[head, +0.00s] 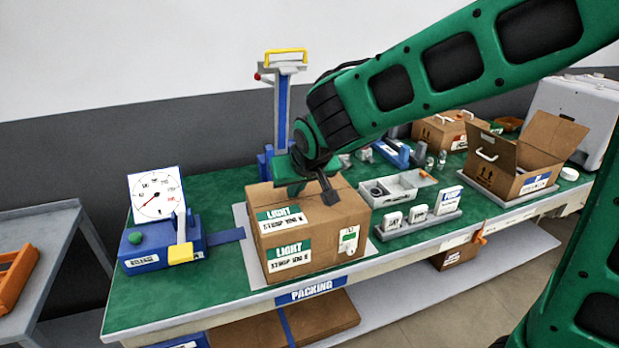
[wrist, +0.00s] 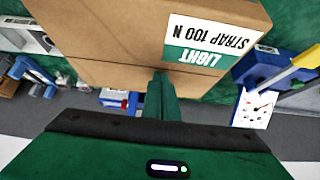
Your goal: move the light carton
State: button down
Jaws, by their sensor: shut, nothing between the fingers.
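The light carton (head: 305,262), a closed brown box with green and white "LIGHT STRAP 100 N" labels, stands upright on a pale plate (head: 246,250) on the green packing bench. It also fills the top of the wrist view (wrist: 110,40), where its label appears upside down. My gripper (head: 326,190) is at the top of the carton in the head view. In the wrist view its narrow green fingers (wrist: 161,88) are together, with nothing between them, close to the carton. I cannot tell whether they touch it. My gripper hides part of the carton's top.
A blue gauge device (head: 158,240) with a dial stands left of the carton. A grey parts tray (head: 396,188) and small labelled blocks (head: 418,214) stand to its right. An open carton (head: 508,165) is farther right. A blue post with a yellow handle (head: 283,95) rises behind.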

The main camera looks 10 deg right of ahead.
jog(key=shift+s+d+f, duration=0.25)
jog(key=shift+s+f, duration=0.4)
jog(key=shift+s, duration=0.25)
jog(key=shift+w+r, duration=0.1)
jog(key=shift+r, duration=0.75)
